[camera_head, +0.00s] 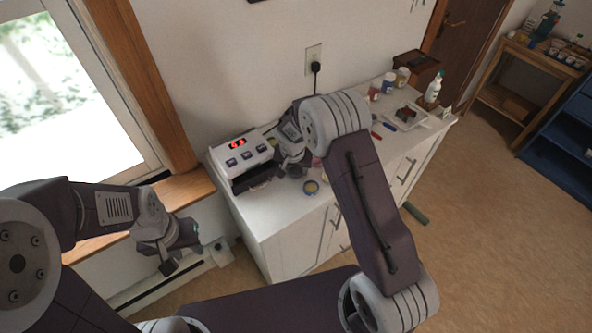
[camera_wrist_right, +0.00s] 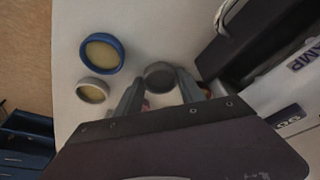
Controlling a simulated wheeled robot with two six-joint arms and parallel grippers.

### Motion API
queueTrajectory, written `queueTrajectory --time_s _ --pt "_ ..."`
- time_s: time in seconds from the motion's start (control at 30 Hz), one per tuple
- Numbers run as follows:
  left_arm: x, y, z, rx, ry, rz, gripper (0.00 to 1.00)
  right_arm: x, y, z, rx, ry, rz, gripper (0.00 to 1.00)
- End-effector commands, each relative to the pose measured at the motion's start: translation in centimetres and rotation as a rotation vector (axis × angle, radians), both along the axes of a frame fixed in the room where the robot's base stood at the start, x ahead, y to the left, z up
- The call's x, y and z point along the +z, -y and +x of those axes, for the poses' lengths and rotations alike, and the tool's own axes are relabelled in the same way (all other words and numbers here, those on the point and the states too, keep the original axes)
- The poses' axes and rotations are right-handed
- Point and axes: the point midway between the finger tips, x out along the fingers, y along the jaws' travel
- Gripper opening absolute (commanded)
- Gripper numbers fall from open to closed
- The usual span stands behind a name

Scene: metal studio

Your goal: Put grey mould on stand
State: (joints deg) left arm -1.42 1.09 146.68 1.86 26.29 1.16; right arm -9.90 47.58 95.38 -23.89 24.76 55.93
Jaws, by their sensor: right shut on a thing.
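A round dark grey piece, which looks like the grey mould (camera_wrist_right: 160,73), sits between the fingertips of my right gripper (camera_wrist_right: 159,88) in the right wrist view. The gripper is shut on it above the white counter top. In the head view my right gripper (camera_head: 286,168) is beside the white machine, and its own arm hides most of what it holds. My left gripper (camera_head: 178,255) hangs low at the left, away from the counter; its finger gap is unclear. I cannot make out a stand.
A white machine (camera_head: 243,150) with a red display stands at the counter's left end. A blue ring (camera_wrist_right: 102,54) and a smaller grey-rimmed ring (camera_wrist_right: 92,90), both yellowish inside, lie left of the fingers. A tray (camera_head: 405,117), jars and a spray bottle (camera_head: 433,88) stand farther right.

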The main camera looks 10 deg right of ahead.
Motion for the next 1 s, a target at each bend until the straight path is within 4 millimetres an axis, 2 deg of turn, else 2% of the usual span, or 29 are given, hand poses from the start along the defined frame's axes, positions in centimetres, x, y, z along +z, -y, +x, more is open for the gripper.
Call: queueTrajectory --time_s 0.17,0.3,0.7,0.83,1.0 --pt "-0.1 0.0 0.0 0.0 0.0 0.0 0.36 1.7 0.0 0.1 -0.001 0.004 0.001 0.01" --pt "-0.3 0.0 0.0 0.0 0.0 0.0 0.36 4.4 0.2 0.1 -0.001 0.006 0.0 0.01" --pt "-0.6 0.0 0.0 0.0 0.0 0.0 0.36 9.6 9.3 -1.6 -0.006 0.004 0.0 0.01" --pt "-0.6 0.0 0.0 0.0 0.0 0.0 0.36 10.5 10.9 -1.9 -0.004 0.002 -0.001 0.01" --pt "-0.6 0.0 0.0 0.0 0.0 0.0 0.36 11.0 11.5 -2.1 0.0 0.001 0.0 0.01"
